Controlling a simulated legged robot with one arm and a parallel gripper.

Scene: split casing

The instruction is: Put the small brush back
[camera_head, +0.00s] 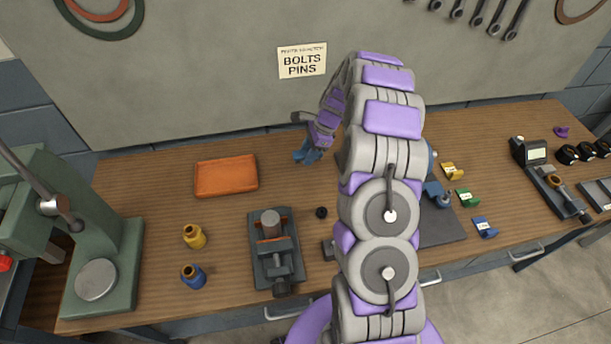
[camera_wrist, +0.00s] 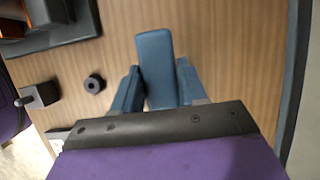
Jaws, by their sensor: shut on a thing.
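My gripper (camera_head: 308,155) hangs above the back of the wooden bench, right of the orange tray, its blue fingers pointing down. In the wrist view, my gripper (camera_wrist: 157,85) has a finger on each side of a flat blue slab-like thing (camera_wrist: 153,60), which sticks out past the fingertips. I take this to be the small brush; no bristles show. In the head view I cannot tell it apart from the blue fingers. No holder for the brush can be made out; my arm hides part of the bench.
A green press (camera_head: 95,235) stands left. A dark mat (camera_head: 440,232) and coloured pieces lie right.

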